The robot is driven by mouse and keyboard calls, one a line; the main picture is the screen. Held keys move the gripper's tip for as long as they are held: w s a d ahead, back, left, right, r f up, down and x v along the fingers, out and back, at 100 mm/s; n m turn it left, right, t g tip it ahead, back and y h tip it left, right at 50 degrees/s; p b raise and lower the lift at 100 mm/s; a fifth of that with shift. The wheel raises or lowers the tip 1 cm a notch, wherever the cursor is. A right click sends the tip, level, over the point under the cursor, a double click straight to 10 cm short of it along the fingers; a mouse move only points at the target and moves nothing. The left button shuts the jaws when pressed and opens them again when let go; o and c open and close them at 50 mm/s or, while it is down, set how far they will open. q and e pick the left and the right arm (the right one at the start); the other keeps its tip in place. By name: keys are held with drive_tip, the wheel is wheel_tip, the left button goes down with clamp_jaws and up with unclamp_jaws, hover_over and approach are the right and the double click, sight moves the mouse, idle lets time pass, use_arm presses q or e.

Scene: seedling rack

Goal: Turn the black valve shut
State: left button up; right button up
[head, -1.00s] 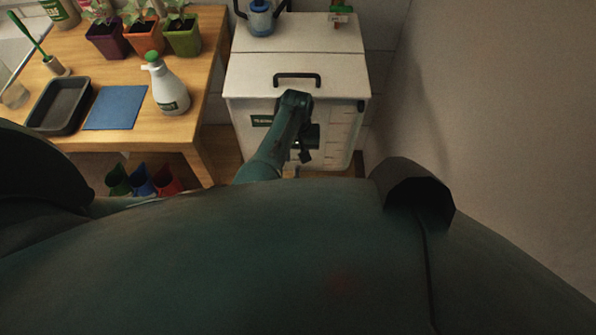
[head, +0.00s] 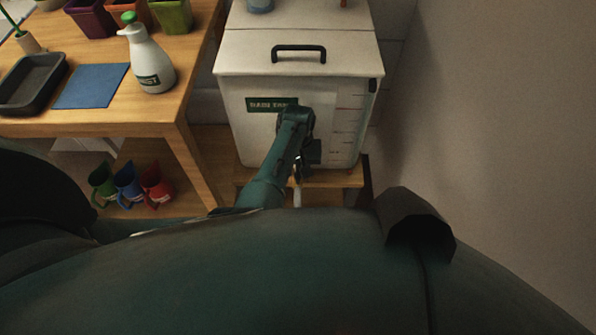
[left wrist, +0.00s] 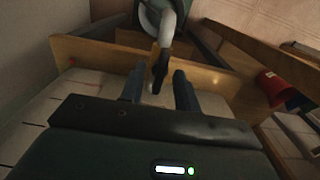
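The white water tank (head: 240,130) with a green label stands on a wooden stand, and my left arm reaches down in front of it. My left gripper (head: 302,172) is low at the tank's front; in the head view it largely hides the valve. In the left wrist view my left gripper (left wrist: 160,91) is open, with a finger on each side of the black valve (left wrist: 160,68). Gaps show between the valve lever and both fingers. A pale pipe (left wrist: 168,25) shows beside the valve. My right gripper is not in view.
A wooden table (head: 120,118) stands to the left, with a spray bottle (head: 148,62), a blue mat (head: 90,86) and a dark tray (head: 32,82). Coloured jugs (head: 128,184) are below it. A plain wall (head: 500,110) is at right.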

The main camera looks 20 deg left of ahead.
use_arm(q)
clamp_jaws()
idle(0.3)
